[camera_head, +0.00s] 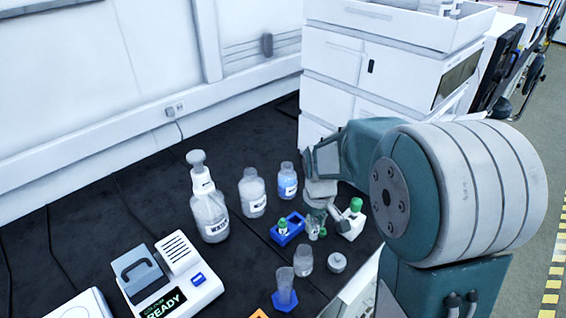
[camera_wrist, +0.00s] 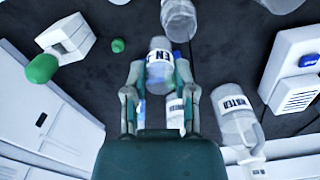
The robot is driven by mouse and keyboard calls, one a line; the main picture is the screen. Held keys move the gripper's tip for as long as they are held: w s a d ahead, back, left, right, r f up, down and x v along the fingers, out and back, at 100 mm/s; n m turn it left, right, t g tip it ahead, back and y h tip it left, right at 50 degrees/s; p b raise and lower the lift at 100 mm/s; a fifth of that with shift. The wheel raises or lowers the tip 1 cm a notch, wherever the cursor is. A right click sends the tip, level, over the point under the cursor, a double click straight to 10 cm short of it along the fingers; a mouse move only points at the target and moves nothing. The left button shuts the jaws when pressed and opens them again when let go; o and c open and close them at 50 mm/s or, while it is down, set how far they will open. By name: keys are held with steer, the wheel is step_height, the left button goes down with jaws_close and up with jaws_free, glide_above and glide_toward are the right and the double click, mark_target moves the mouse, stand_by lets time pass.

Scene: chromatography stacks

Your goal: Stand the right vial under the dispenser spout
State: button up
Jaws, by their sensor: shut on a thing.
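My gripper (camera_head: 313,218) is shut on a clear vial, which shows between the fingertips in the wrist view (camera_wrist: 158,58) with a partly readable white label. In the head view the fingers mostly hide this vial. A blue rack (camera_head: 291,232) stands left of my gripper, with a green-capped vial (camera_head: 283,225) in it. A tall bottle (camera_head: 209,214) with a knobbed, pump-like top stands further left, apart from my gripper. It looks like the dispenser, but I cannot make out its spout clearly. It seems to be the WATER bottle in the wrist view (camera_wrist: 236,108).
Two labelled bottles (camera_head: 253,194) (camera_head: 288,182) stand behind the rack. A white green-topped block (camera_head: 351,222) is right of my gripper. A beaker (camera_head: 304,261), a jar (camera_head: 337,263) and a blue-footed cylinder (camera_head: 285,287) stand in front. A READY device (camera_head: 172,275) is front left.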

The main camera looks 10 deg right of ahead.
steer(key=w+a+f+m, duration=0.2)
steer(key=w+f+m, duration=0.35)
steer(key=w, duration=0.75)
steer(key=shift+r+n, duration=0.65)
steer(key=shift+r, duration=2.1)
step_height(320, 180, down, 7)
steer(key=shift+w+d+r, duration=0.15)
steer(key=shift+d, duration=0.05)
